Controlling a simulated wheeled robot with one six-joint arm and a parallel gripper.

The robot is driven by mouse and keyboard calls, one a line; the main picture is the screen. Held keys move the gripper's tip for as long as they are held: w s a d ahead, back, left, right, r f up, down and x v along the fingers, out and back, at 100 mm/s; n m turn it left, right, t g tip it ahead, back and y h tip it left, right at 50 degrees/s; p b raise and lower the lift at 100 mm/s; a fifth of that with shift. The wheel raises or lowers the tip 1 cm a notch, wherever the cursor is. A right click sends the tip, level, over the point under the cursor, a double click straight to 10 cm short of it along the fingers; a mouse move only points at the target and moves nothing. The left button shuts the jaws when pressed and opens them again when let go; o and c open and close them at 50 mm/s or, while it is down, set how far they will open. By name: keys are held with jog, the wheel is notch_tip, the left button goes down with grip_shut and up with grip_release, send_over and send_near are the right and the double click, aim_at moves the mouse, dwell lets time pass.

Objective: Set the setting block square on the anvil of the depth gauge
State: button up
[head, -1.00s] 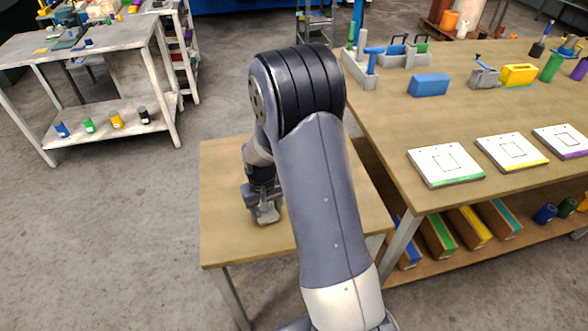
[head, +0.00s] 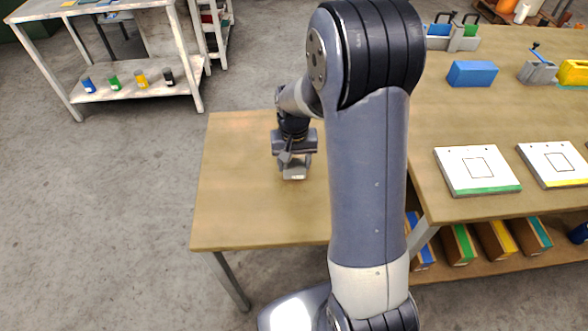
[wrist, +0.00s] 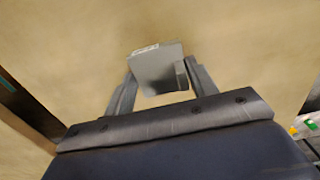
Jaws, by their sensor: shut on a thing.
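My gripper (head: 294,160) is over the small wooden table, pointing down. It is shut on a grey block, which I take to be the setting block (head: 295,173). In the wrist view the block (wrist: 157,68) sits between the two fingers of my gripper (wrist: 160,76), with a pale marked strip along its far edge. It looks slightly turned relative to the fingers. I cannot tell whether it touches the tabletop. I cannot make out the depth gauge or its anvil for certain in either view.
The small table (head: 240,215) is otherwise bare where visible; my arm hides its right part. The larger bench at right holds a white plate with a green edge (head: 477,170), another with a yellow edge (head: 556,163), a blue block (head: 472,74) and a grey device (head: 537,72).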

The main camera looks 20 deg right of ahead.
aim_at(294, 167)
jog(key=shift+f, duration=1.9)
jog(key=shift+f, duration=0.2)
jog(key=o, duration=1.2)
jog(key=shift+r, duration=0.1)
